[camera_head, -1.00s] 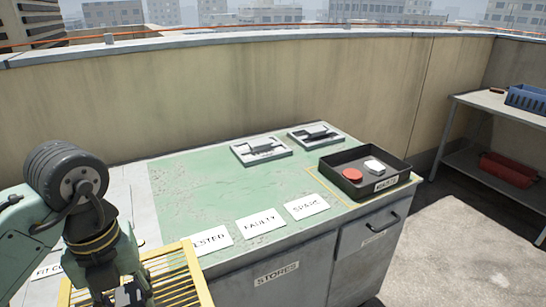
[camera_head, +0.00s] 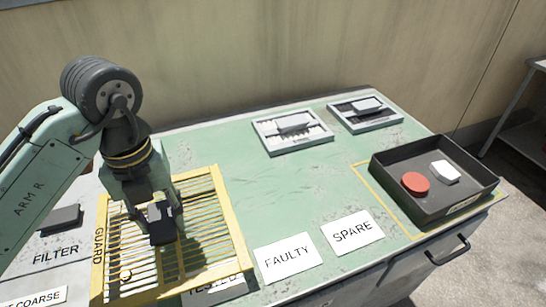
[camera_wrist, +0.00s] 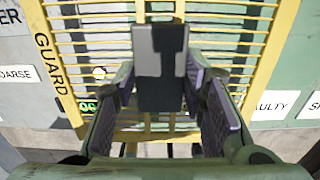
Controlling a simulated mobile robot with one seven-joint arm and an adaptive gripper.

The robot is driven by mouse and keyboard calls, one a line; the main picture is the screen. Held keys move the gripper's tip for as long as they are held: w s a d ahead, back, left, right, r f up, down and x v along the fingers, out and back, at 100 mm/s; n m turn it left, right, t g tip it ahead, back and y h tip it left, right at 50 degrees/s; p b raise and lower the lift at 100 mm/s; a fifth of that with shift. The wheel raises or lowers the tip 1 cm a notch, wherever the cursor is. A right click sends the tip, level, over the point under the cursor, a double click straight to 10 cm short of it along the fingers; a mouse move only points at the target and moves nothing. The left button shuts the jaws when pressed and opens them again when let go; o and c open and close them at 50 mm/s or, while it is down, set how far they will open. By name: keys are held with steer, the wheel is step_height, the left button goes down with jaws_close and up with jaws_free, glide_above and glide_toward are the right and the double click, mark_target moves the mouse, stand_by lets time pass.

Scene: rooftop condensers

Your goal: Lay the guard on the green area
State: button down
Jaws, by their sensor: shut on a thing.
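The guard (camera_head: 231,213) is a yellow slatted frame marked GUARD. In the head view it is at the left, over the left part of the green area (camera_head: 300,190) and the pale grey surface beside it. My gripper (camera_head: 160,228) is above its middle, shut on the guard's dark raised handle. In the wrist view the guard (camera_wrist: 273,58) spreads below my gripper (camera_wrist: 160,95), with the handle between the jaws. The guard partly covers the TESTED label. I cannot tell whether it touches the surface or hangs just above it.
Two grey framed trays (camera_head: 292,131) (camera_head: 365,113) lie at the back of the green area. A black tray (camera_head: 388,170) with a red disc (camera_head: 415,183) and a white piece stands at the right. FAULTY (camera_head: 287,257) and SPARE (camera_head: 352,232) labels lie in front. The middle of the green is clear.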

mark_target(221, 178)
steer(key=w+d, duration=0.2)
steer(key=w, duration=0.2)
steer(key=w+d+f+p, duration=0.1)
steer(key=w+d, duration=0.2)
steer(key=w, duration=0.2)
steer(key=w+d+p, duration=0.1)
steer(key=w+d, duration=0.1)
steer(key=w, duration=0.2)
steer(key=shift+w+d+f, duration=0.15)
steer(key=shift+w+d, duration=0.15)
steer(key=shift+w, duration=0.1)
steer(key=shift+f, duration=1.8)
steer(key=shift+f, duration=0.1)
steer(key=c, duration=1)
jaws_free()
step_height(221, 178, up, 12)
